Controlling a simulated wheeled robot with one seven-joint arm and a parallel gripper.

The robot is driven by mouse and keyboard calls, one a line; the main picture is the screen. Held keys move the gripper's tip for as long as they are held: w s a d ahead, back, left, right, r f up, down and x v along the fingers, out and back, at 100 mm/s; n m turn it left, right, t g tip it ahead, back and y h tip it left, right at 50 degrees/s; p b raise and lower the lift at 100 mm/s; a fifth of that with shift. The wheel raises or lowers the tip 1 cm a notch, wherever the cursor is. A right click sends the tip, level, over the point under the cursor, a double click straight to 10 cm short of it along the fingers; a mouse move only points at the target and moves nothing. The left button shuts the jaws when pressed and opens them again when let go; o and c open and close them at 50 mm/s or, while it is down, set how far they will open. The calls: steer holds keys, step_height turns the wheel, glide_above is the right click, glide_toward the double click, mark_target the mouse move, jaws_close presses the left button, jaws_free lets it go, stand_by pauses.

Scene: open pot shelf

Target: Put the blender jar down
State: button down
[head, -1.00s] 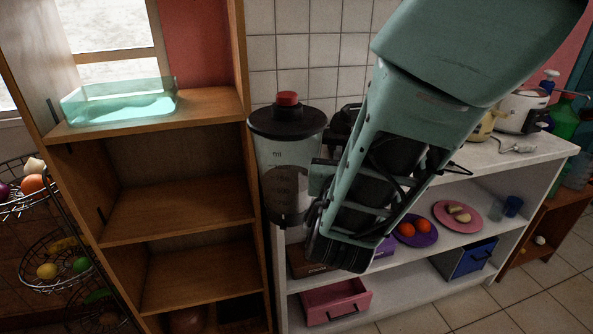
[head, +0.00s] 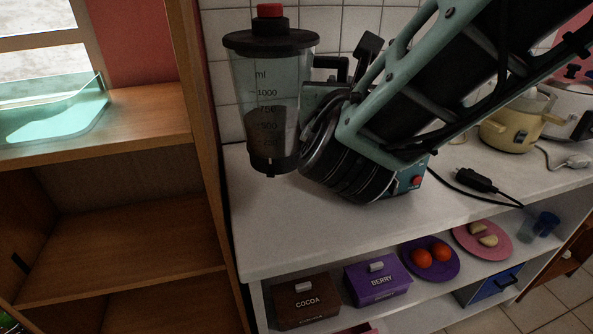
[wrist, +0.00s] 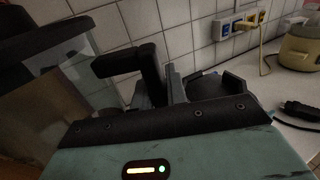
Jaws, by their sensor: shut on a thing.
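The blender jar (head: 268,95) is a clear jug with measuring marks, a black lid with a red cap, and a dark lower part. My gripper (head: 338,80) is shut on its black handle, at the jar's right side. The jar is upright and appears held above the left end of the white counter (head: 300,225). In the wrist view the jar (wrist: 50,100) is at the left, and its black handle (wrist: 125,62) runs to my gripper (wrist: 165,85). Part of a teal base with a red knob (head: 417,181) shows behind my arm; the rest is hidden.
A wooden shelf (head: 200,120) stands close on the left, with a teal glass dish (head: 60,115) on it. A yellow pot (head: 510,127) and a black plug with cord (head: 475,180) are on the counter at right. The counter's front left is bare. Boxes and plates sit below.

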step_height(320, 180, down, 9)
steer(key=shift+f+b, duration=0.15)
steer(key=shift+b, duration=0.3)
steer(key=shift+f, duration=0.1)
steer(key=c, duration=1.4)
jaws_free()
